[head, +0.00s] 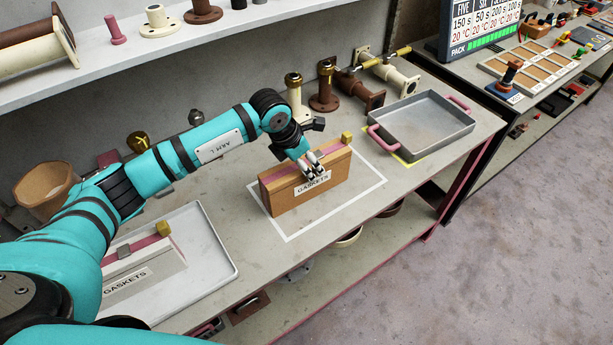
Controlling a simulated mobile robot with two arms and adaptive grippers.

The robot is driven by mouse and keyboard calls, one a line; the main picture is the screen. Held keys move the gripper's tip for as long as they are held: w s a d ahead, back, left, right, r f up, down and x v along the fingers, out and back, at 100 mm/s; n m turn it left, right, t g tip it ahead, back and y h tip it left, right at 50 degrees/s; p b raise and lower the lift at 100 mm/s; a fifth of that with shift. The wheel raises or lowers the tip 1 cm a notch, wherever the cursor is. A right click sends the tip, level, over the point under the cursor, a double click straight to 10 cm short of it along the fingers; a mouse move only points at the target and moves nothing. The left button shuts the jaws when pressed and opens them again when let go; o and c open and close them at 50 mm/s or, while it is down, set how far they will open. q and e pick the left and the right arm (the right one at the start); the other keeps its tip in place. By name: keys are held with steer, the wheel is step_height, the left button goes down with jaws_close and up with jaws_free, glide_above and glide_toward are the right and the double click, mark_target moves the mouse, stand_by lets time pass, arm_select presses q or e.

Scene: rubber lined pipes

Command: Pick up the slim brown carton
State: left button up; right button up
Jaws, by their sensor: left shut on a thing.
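A slim brown carton (290,200) stands upright on the bench, inside a white outlined rectangle. It has a white "GASKETS" label on its front, a pink strip along its top and a small yellow block at its right end. My left gripper (313,170) comes down on the carton from above and is shut on it near the middle of its top edge. The gripper hides part of the top and front. I cannot tell whether the carton's base is touching the bench. My right gripper is not in view.
A pale "GASKETS" carton (150,272) sits in a light tray (222,257) at the left. A grey tray with pink handles (425,122) is right of the outline. Pipe pieces (324,90) stand behind, below a shelf (240,20).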

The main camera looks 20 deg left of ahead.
arm_select(q)
steer(key=c, duration=0.4)
steer(key=shift+r, duration=0.1)
jaws_close()
